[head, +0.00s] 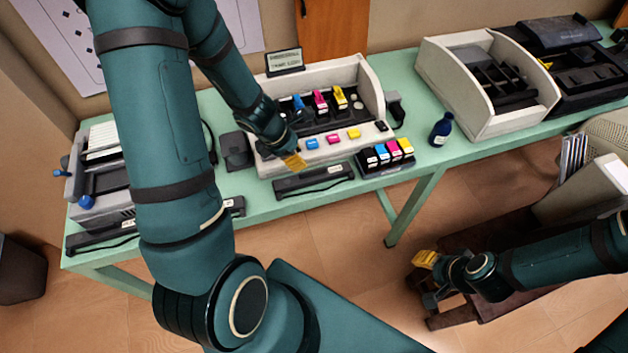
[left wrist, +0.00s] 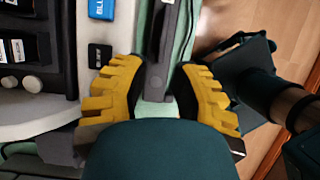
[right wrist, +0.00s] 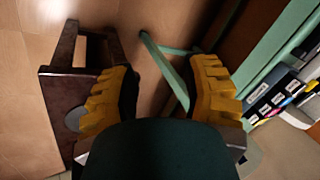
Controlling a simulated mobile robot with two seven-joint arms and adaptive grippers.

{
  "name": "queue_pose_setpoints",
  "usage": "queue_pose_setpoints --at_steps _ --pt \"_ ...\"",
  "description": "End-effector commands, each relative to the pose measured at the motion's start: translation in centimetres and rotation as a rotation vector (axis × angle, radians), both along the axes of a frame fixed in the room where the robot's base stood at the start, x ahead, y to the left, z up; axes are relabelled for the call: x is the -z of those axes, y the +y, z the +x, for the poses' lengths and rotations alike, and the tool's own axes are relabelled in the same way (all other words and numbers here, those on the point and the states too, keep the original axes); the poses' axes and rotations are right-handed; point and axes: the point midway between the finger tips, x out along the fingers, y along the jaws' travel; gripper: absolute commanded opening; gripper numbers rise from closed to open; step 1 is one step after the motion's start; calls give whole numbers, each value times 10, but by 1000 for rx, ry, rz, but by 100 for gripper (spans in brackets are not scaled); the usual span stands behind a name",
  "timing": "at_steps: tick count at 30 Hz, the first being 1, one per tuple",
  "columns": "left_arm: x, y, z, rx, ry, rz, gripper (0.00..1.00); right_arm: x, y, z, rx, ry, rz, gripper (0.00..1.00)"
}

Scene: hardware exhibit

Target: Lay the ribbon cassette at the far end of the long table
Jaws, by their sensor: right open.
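A dark, flat, long cassette (head: 313,181) lies on the green long table (head: 240,181) along its front edge, before the pale printer. A similar dark strip (head: 100,240) lies at the table's left front corner, partly hidden by my left arm. I cannot tell for sure which is the ribbon cassette. My left gripper (head: 293,160) is just above the printer's front, close to the nearer cassette. In the left wrist view its yellow fingers (left wrist: 165,75) are apart, with the dark bar (left wrist: 160,45) seen between them. My right gripper (head: 428,277) is open and empty, below the table's height.
The printer (head: 325,150) holds coloured cartridges. A cartridge tray (head: 385,160), a blue bottle (head: 441,129) and an open pale machine (head: 480,125) stand to its right. A white-keyed device (head: 100,165) stands at the left end. A dark wooden stand (head: 450,316) is near my right gripper.

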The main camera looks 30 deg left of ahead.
Motion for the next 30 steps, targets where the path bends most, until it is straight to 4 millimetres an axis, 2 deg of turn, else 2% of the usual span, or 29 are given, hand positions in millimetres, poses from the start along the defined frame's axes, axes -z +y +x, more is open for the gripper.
queue_pose_setpoints --at_steps 1,3,14,21,25,30 --pt "15 -3 3 -1 1 -1 25 12 0 0 0 0 -2 47" --pt "25 -5 6 1 0 0 25 19 1 -1 -1 2 -2 47" --pt "47 -15 15 4 -1 0 25 32 2 -7 -13 15 1 47" --pt "77 -27 27 2 0 1 25 53 3 -14 -25 31 5 47" --pt "84 -30 30 3 -1 0 25 57 3 -16 -28 35 6 47" --pt "84 -30 30 3 -2 0 25 57 3 -16 -29 36 6 47"
